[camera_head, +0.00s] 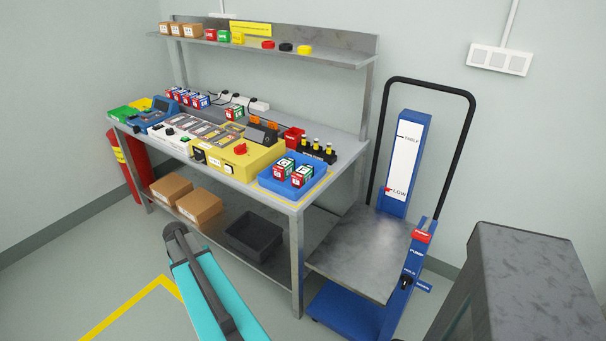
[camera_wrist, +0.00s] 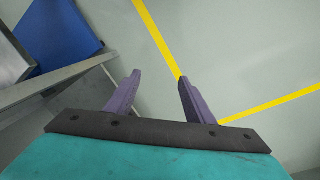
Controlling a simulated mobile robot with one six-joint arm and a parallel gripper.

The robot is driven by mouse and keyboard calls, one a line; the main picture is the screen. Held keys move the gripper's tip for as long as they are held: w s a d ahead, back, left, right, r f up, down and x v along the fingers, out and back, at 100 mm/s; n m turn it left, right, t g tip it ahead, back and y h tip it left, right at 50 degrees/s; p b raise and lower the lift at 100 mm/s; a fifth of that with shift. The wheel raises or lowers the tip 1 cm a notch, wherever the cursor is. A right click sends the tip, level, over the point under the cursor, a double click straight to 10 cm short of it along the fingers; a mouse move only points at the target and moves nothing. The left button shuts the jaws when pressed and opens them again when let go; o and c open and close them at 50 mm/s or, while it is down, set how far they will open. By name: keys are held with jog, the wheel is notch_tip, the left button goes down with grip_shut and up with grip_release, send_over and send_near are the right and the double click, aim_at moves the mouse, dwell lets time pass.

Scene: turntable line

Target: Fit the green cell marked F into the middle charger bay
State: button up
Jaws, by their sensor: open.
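In the head view, several small boxy cells stand on the workbench (camera_head: 318,190). Two green-and-red cells (camera_head: 283,170) sit in a blue tray (camera_head: 267,185) at the bench's front right corner. Another green-and-red cell (camera_head: 234,113) stands farther back, and a row of blue-and-red cells (camera_head: 186,97) stands at the back left. Their letters are too small to read. A row of grey bays (camera_head: 205,131), possibly the charger, lies mid-bench behind a yellow unit with a red knob (camera_head: 240,151). My gripper (camera_wrist: 159,78) is open and empty above the floor in the wrist view, away from the cells.
A blue lift cart (camera_head: 403,150) with a grey platform stands right of the bench. A grey cabinet (camera_head: 520,280) is at the lower right. Cartons (camera_head: 199,205) and a dark bin (camera_head: 253,235) are on the lower shelf. The floor in front, with yellow lines (camera_head: 125,308), is free.

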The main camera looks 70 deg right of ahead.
jog(key=s+d+r+m+h+p, duration=0.1)
jog(key=s+d+r+m+p, duration=0.15)
jog(key=d+r, duration=0.8)
jog(key=s+d+r+m+h+p, duration=0.1)
jog(key=s+d+r+m, duration=0.2)
jog(key=d+r, duration=0.75)
jog(key=s+d+r+m+h+p, duration=0.1)
jog(key=s+d+r+m, duration=0.3)
jog(key=s+d+r, duration=0.9)
jog(key=d+r+p, duration=0.1)
jog(key=d+r, duration=0.2)
jog(key=shift+s+d+r+m+h, duration=0.2)
jog(key=shift+s+d+m+h, duration=0.1)
jog(key=shift+s+m, duration=0.1)
jog(key=shift+f, duration=0.1)
jog(key=p, duration=0.2)
send_over(302, 170)
jog(key=a, duration=0.2)
jog(key=shift+w+a+f, duration=0.1)
jog(key=shift+f, duration=1.85)
jog(key=shift+w+a+f, duration=0.1)
jog(key=shift+f, duration=1.85)
jog(key=shift+d+f+p, duration=0.1)
jog(key=shift+f+p, duration=0.05)
jog(key=shift+p, duration=0.15)
jog(key=shift+p+x, duration=1.2)
jog(key=shift+x, duration=1.25)
